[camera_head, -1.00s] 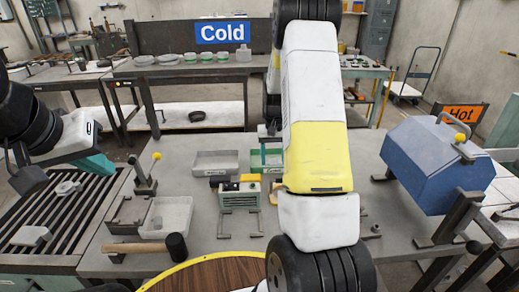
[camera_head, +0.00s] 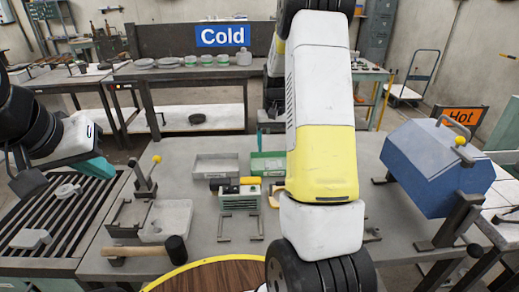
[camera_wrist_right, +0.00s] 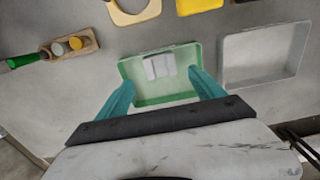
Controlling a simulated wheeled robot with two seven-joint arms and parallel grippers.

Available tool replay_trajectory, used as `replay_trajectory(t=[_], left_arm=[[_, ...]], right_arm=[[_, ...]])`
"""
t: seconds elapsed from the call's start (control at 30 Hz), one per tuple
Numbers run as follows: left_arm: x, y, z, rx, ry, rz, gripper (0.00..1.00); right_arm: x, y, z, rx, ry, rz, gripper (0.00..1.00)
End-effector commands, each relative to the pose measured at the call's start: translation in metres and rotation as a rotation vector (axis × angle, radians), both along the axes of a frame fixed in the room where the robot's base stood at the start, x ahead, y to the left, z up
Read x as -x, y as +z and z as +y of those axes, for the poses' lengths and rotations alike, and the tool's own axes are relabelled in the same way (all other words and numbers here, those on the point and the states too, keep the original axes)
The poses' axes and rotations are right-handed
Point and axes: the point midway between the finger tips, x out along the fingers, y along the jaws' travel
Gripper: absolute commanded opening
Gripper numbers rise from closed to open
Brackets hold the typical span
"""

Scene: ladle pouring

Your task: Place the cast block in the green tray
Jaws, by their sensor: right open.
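The green tray (camera_head: 268,168) stands on the workbench behind the small green-and-grey device, partly hidden by my right arm. It also shows in the right wrist view (camera_wrist_right: 168,99). A light grey block, apparently the cast block (camera_wrist_right: 158,66), lies inside it towards the upper wall in that view. My right gripper (camera_wrist_right: 161,80) is open, its teal fingers apart over the tray and not closed on the block. In the head view it is mostly hidden by my arm. My left gripper (camera_head: 92,166) is at the left above the slatted rack; its jaw opening is unclear.
A grey tray (camera_wrist_right: 225,75) stands beside the green one. A device (camera_head: 240,198), a mallet (camera_head: 140,250) and a pale tray (camera_head: 165,220) stand nearer. Light pieces (camera_head: 30,239) lie on the slatted rack (camera_head: 70,210). A blue box (camera_head: 435,165) stands right.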

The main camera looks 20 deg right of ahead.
Motion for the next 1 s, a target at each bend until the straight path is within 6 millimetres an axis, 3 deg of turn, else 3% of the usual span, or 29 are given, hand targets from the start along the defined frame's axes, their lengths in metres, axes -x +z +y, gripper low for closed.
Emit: replay_trajectory(t=[0.2, 0.37, 0.53, 0.8, 1.0], left_arm=[[0.0, 0.0, 0.0, 0.0, 0.0, 0.0, 0.0], [0.0, 0.0, 0.0, 0.0, 0.0, 0.0, 0.0], [0.0, 0.0, 0.0, 0.0, 0.0, 0.0, 0.0], [0.0, 0.0, 0.0, 0.0, 0.0, 0.0, 0.0], [0.0, 0.0, 0.0, 0.0, 0.0, 0.0, 0.0]], right_arm=[[0.0, 0.04, 0.0, 0.0, -0.001, -0.002, 0.78], [0.001, 0.053, 0.001, -0.001, 0.0, -0.002, 0.78], [0.016, 0.082, 0.014, -0.021, 0.018, -0.05, 0.78], [0.083, 0.155, 0.065, -0.081, 0.097, -0.218, 0.78], [0.146, 0.188, 0.1, -0.107, 0.171, -0.344, 0.78]])
